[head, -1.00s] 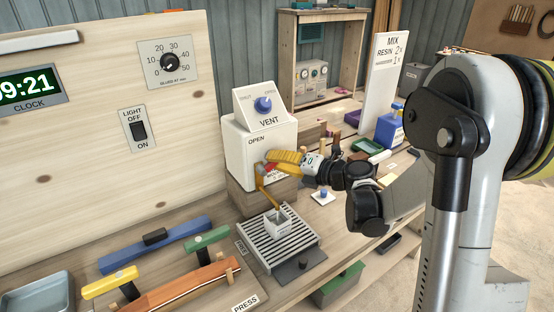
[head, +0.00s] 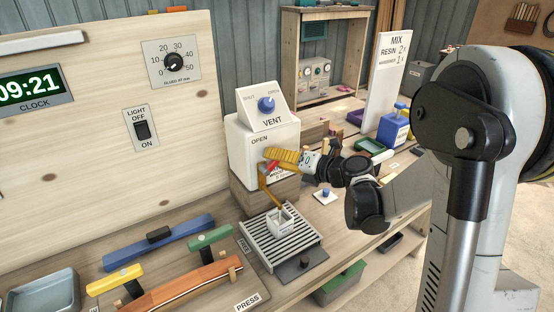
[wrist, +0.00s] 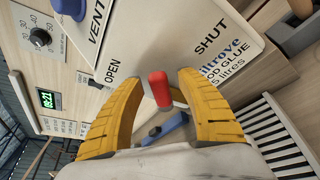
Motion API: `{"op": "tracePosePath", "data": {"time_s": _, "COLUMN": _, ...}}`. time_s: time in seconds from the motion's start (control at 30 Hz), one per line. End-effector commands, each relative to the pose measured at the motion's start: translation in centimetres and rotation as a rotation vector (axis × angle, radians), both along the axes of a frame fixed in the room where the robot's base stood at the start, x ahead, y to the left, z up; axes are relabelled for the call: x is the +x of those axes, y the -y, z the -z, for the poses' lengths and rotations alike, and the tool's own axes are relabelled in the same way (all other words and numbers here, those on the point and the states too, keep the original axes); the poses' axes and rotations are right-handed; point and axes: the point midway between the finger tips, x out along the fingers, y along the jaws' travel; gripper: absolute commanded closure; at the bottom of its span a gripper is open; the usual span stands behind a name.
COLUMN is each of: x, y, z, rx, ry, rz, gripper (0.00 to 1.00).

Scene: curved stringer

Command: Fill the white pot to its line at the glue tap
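The white pot (head: 281,221) stands on the slatted grate (head: 254,238) below the spout of the glue dispenser (head: 249,152). The fill line and the level inside the pot are too small to tell. An orange-brown spout (head: 270,195) slants down toward the pot; I cannot tell whether glue is flowing. My gripper (head: 270,158) is at the dispenser's front. In the wrist view its yellow fingers (wrist: 159,82) stand on both sides of the red tap handle (wrist: 159,90), with small gaps visible. The handle sits between the OPEN and SHUT labels, nearer OPEN.
A blue vent knob (head: 266,105) tops the dispenser. Left of the grate lie a blue clamp bar (head: 158,243) and an orange-brown strip (head: 190,283) in a press. A blue bottle (head: 393,129) and a MIX sign (head: 385,80) stand behind my arm. A grey tray (head: 45,292) is front left.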

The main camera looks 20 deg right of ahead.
Motion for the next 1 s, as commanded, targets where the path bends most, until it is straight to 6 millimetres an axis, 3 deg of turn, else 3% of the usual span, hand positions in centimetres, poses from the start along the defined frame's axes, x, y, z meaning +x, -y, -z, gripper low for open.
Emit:
{"op": "tracePosePath", "data": {"time_s": 0.37, "x": -0.6, "y": 0.4, "z": -0.1, "rx": -0.001, "ry": -0.001, "rz": 0.001, "gripper": 0.57}}
{"op": "tracePosePath", "data": {"time_s": 0.8, "x": -7.6, "y": 5.4, "z": -2.4, "rx": 0.0, "ry": 0.0, "rz": 0.003, "gripper": 0.57}}
{"op": "tracePosePath", "data": {"time_s": 1.0, "x": -9.3, "y": 6.6, "z": -3.0, "rx": 0.0, "ry": 0.0, "rz": 0.001, "gripper": 0.57}}
